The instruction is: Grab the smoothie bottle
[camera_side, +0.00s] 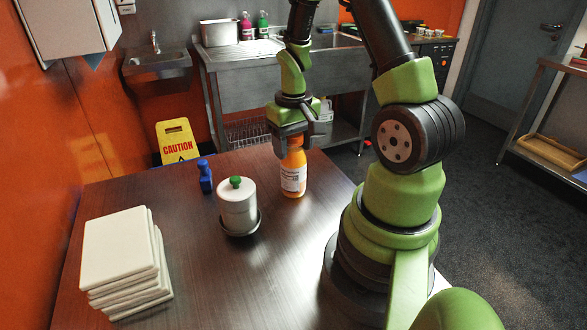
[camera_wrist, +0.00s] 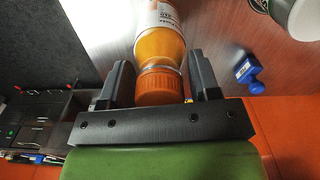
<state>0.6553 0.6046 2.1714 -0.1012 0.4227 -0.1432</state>
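The smoothie bottle (camera_side: 293,175) is orange with a white label and stands upright on the dark table (camera_side: 180,230). My gripper (camera_side: 290,148) is directly above it, with the fingers down around its top. In the wrist view the orange cap of the bottle (camera_wrist: 158,84) lies between the two black fingers of my gripper (camera_wrist: 160,78). The fingers are apart, with a visible gap on each side of the cap. The lower end of the bottle is cut off by the wrist view's top edge.
A white canister with a green knob (camera_side: 237,200) stands in a dark saucer (camera_side: 240,230) left of the bottle. A small blue object (camera_side: 205,178) stands behind it. A stack of white tiles (camera_side: 122,255) lies at the front left.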

